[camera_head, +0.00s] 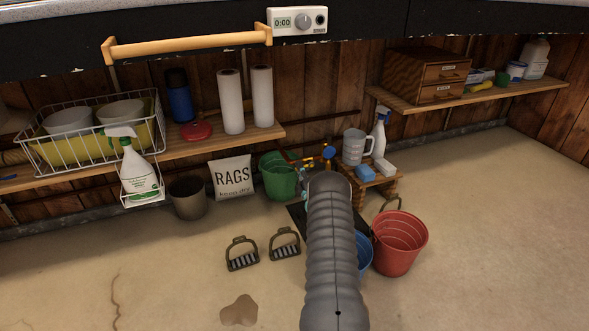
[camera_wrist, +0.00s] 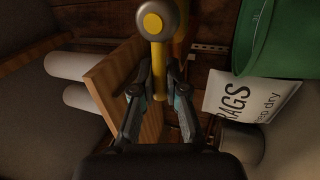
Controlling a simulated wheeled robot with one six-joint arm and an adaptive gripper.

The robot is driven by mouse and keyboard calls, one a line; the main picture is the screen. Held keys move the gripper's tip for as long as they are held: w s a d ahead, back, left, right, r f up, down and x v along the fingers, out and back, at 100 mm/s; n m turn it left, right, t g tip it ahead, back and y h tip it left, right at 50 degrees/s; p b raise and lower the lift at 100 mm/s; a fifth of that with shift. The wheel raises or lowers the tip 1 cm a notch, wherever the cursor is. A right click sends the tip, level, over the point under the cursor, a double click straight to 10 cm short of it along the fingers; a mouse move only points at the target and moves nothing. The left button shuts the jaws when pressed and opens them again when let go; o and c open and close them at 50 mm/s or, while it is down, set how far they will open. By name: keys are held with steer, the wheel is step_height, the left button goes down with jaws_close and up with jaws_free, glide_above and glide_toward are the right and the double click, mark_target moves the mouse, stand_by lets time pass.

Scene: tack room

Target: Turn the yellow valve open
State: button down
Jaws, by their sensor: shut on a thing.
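The yellow valve handle (camera_wrist: 159,68) shows in the wrist view as a narrow yellow bar running down from a round grey hub with a yellow centre (camera_wrist: 152,22). My gripper (camera_wrist: 160,92) is shut on the lower part of this bar, with one finger on each side. The bar's far end is hidden behind the gripper. In the head view, small coloured fittings with a round blue part (camera_head: 328,152) show just beyond my arm, against the wooden wall. My arm hides the gripper there, and the yellow handle cannot be made out clearly.
A green bucket (camera_head: 277,178) and a RAGS bag (camera_head: 231,178) stand left of the fittings. A small wooden stand with a grey jug (camera_head: 354,147) and a spray bottle (camera_head: 379,131) is at right. A red bucket (camera_head: 399,243) stands nearer. Stirrups (camera_head: 242,254) lie on the floor.

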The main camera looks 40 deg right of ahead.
steer(key=shift+a+f, duration=0.1)
steer(key=c, duration=1.2)
jaws_free()
step_height(320, 180, up, 10)
steer(key=shift+r, duration=0.1)
